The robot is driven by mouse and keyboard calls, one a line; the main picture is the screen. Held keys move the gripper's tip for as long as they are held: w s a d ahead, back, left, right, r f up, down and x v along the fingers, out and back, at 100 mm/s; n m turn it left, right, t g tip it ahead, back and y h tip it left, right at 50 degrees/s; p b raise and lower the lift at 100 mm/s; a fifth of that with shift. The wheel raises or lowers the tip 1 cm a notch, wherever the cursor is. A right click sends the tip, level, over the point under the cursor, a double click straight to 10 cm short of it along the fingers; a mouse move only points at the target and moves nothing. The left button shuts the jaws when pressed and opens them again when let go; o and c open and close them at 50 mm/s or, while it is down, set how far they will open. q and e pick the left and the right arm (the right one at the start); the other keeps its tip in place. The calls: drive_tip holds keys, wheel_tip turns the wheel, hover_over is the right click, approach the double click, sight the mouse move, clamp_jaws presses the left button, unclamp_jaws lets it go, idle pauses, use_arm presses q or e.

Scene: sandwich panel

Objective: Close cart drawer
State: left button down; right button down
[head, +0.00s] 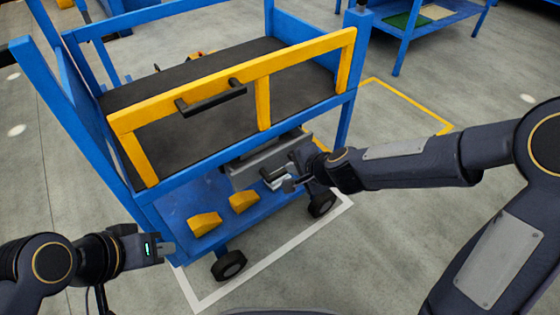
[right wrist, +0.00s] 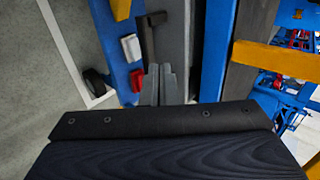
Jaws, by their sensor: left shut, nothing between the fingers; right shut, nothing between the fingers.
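The blue cart (head: 115,165) stands in front of me. Its grey drawer (head: 252,172) hangs under the upper shelf, and a dark strip shows behind its top edge; how far it is out is hard to tell. My right gripper (head: 285,182) is shut and empty, close to the drawer front and its handle. In the right wrist view the shut fingers (right wrist: 158,84) point along the grey drawer front (right wrist: 174,42), just below the dark handle (right wrist: 148,35); contact cannot be told. My left gripper (head: 166,249) is shut and empty, left of the cart's lower front corner.
The cart's upper tray has a yellow front frame (head: 264,103) with a black handle (head: 212,97). Two yellow blocks (head: 204,223) (head: 244,202) sit on the lower shelf. A black wheel (head: 229,265) stands inside white floor lines. Open floor lies to the right.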

sight(271, 153)
drive_tip(key=w+a, duration=0.1)
drive_tip(key=w+a+f, duration=0.2)
drive_tip(key=w, duration=0.1)
drive_tip(key=shift+w+a, duration=0.35)
drive_tip(key=shift+w, duration=0.2)
drive_tip(key=shift+w+a+r+p, duration=0.1)
drive_tip(key=shift+w+a+p, duration=0.7)
drive_tip(key=shift+p, duration=0.25)
drive_tip(key=shift+w, duration=0.25)
drive_tip(key=shift+d+f, duration=0.1)
drive_tip(key=shift+f, duration=0.1)
